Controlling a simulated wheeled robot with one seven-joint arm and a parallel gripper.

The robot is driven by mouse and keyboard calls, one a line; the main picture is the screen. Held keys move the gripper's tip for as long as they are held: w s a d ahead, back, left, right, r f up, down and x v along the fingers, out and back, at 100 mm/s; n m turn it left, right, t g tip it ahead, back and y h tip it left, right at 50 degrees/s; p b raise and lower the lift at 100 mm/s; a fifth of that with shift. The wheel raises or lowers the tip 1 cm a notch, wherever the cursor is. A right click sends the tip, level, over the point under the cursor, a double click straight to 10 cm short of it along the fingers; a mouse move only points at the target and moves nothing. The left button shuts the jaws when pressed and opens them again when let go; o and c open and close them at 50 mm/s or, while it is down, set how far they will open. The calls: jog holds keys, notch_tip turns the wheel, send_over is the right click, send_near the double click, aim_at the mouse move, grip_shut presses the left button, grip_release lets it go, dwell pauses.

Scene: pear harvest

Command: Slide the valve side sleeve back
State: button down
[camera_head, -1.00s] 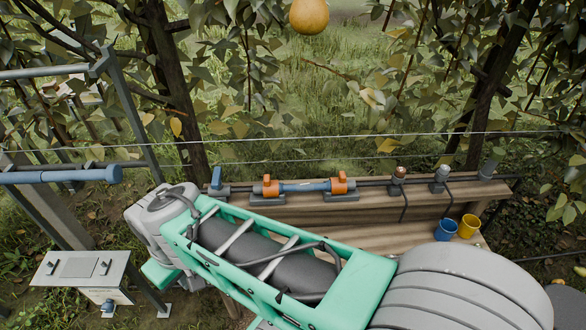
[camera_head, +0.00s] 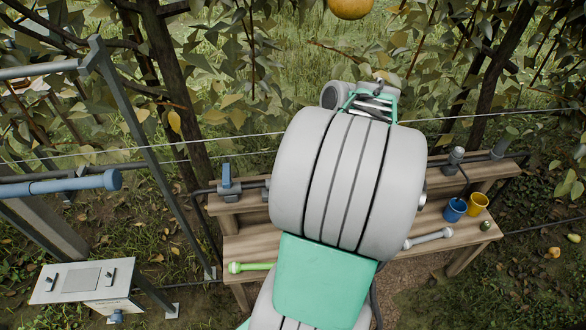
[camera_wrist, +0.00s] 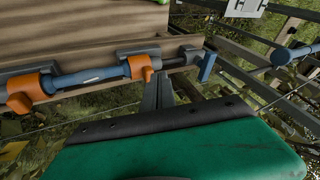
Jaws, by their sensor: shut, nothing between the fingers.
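In the wrist view, the valve side orange sleeve (camera_wrist: 142,67) sits on the pipe line near the blue valve handle (camera_wrist: 207,66). A blue pipe piece (camera_wrist: 90,77) runs from it to the other orange sleeve (camera_wrist: 32,91). My gripper (camera_wrist: 160,76) is shut and empty, its fingers just to the valve side of the near sleeve in the picture; I cannot tell if they touch it. In the head view, the blue valve handle (camera_head: 226,178) shows, while my arm hides both sleeves and my gripper.
The pipe line runs along a wooden bench (camera_head: 240,243). A green tool (camera_head: 250,267), a grey tool (camera_head: 430,238), a blue bucket (camera_head: 455,210) and a yellow bucket (camera_head: 477,203) are on its lower level. A grey frame with a blue-ended bar (camera_head: 80,186) stands at left.

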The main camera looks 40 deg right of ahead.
jog(key=s+d+m+t, duration=0.1)
jog(key=s+d+t, duration=0.1)
jog(key=s+d, duration=0.55)
jog(key=x, duration=0.3)
jog(key=w+d+b+x, duration=0.1)
jog(key=x, duration=0.6)
jog(key=shift+w+d+r+b, duration=0.1)
jog(key=shift+w+r+b, duration=0.1)
jog(key=shift+w+b, duration=0.2)
jog(key=shift+w+a+r, duration=0.1)
jog(key=shift+w+a, duration=0.3)
jog(key=shift+a, duration=0.2)
jog(key=shift+w+a+r, duration=0.15)
jog(key=shift+w+a, duration=0.25)
jog(key=shift+a, duration=0.2)
jog(key=shift+w+a, duration=0.25)
jog(key=shift+a, duration=0.15)
